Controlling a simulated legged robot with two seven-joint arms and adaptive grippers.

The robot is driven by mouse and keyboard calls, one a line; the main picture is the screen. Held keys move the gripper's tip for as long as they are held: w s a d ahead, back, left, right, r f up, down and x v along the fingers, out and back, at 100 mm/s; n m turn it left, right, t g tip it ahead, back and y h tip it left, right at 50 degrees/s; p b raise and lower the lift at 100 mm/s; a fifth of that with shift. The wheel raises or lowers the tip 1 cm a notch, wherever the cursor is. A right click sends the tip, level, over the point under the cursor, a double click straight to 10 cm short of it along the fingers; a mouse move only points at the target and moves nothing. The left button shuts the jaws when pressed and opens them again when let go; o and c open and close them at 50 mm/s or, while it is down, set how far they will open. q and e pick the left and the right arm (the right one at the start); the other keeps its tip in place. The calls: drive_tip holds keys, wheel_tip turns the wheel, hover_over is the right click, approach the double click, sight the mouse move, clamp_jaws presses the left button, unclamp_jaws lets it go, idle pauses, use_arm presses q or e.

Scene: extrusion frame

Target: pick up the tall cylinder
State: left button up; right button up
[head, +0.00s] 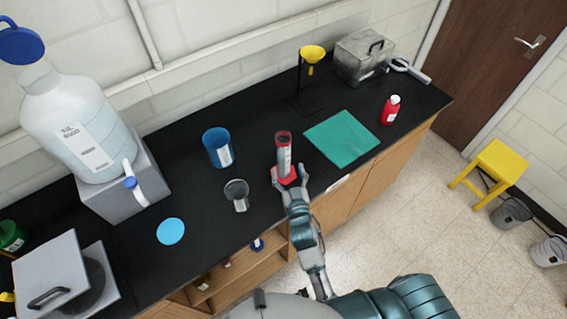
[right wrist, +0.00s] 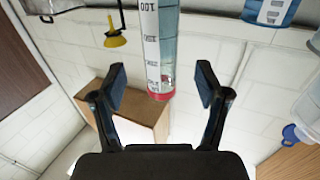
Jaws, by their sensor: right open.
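The tall cylinder (head: 284,158) is a clear graduated cylinder with red ends, standing upright on the black bench near its front edge. My right gripper (head: 290,180) is open at its near side, with its fingertips close to the red base. In the right wrist view the cylinder (right wrist: 161,45) shows upside down, with printed scale marks. It lines up with the gap between the two open fingers (right wrist: 162,88), slightly beyond them. No finger visibly grips it, and I cannot tell whether they touch it. My left gripper is not in view.
A clear beaker (head: 237,194) and blue container (head: 217,147) stand left of the cylinder. A green mat (head: 342,138) and red bottle (head: 390,110) are to the right. A yellow funnel (head: 312,55) on a stand is behind. The bench between them is clear.

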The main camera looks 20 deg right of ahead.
sight(285, 160)
drive_tip(key=w, duration=0.2)
drive_tip(key=w+p, duration=0.1)
drive_tip(key=w, duration=0.2)
drive_tip(key=w+f, duration=0.1)
drive_tip(key=w, duration=0.1)
drive_tip(key=shift+w+d, duration=0.2)
drive_tip(key=shift+w, duration=0.1)
drive_tip(key=shift+s+r, duration=0.1)
drive_tip(key=shift+c, duration=1)
drive_tip(key=c, duration=1.2)
clamp_jaws()
drive_tip(key=shift+r, duration=0.15)
